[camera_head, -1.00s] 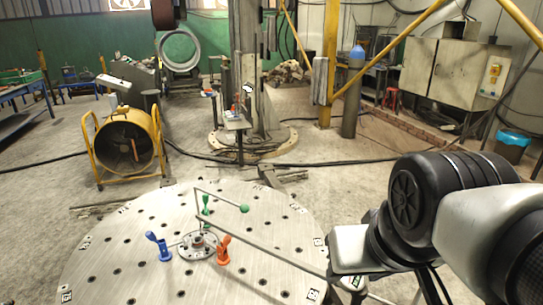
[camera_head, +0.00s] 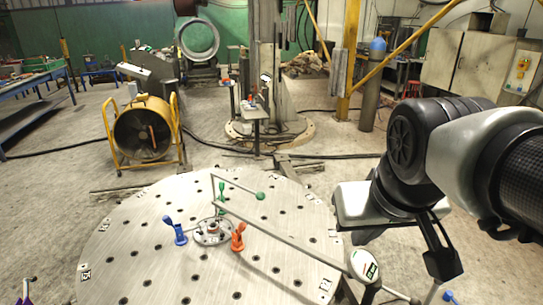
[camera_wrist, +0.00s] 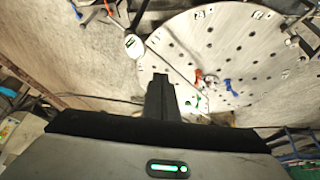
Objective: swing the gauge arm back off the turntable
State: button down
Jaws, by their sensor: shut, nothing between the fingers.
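The turntable (camera_head: 150,235) is a round, pale metal plate with many holes. The gauge arm (camera_head: 290,238) is a thin grey rod from a labelled head (camera_head: 364,266) at lower right. My gripper (camera_head: 443,265) is shut and empty, right of the labelled head and clear of the plate. In the wrist view its dark fingers (camera_wrist: 160,90) show below the gauge arm (camera_wrist: 170,65); I cannot tell whether they touch it.
A round fixture (camera_head: 213,232) sits at the plate's centre, with blue (camera_head: 178,232), orange (camera_head: 238,238) and green (camera_head: 222,192) clamps around it. A yellow fan (camera_head: 143,130) stands behind left, and a column (camera_head: 268,80) behind. Cables cross the floor.

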jog(key=w+a+f+n+b, duration=0.25)
jog(key=w+a, duration=0.55)
jog(key=w, duration=0.5)
jog(key=w+a+f+n+b, duration=0.25)
jog(key=w+a, duration=0.55)
jog(key=w, duration=0.5)
jog(key=w+a+f+n+t+b, duration=0.1)
jog(key=w+a+f+n, duration=0.1)
jog(key=w+a+f, duration=0.3)
jog(key=w+a+f+n+b, duration=0.2)
jog(key=w+a+f, duration=0.3)
jog(key=a+f, duration=0.9)
jog(key=a, duration=0.3)
jog(key=shift+a+f+t+y, duration=0.3)
jog(key=shift+a+t+y, duration=0.1)
jog(key=shift+w, duration=0.1)
jog(key=w+d+f, duration=0.2)
jog(key=w+f, duration=0.6)
jog(key=w, duration=0.1)
jog(key=shift+w+p, duration=0.15)
jog(key=shift+p, duration=0.2)
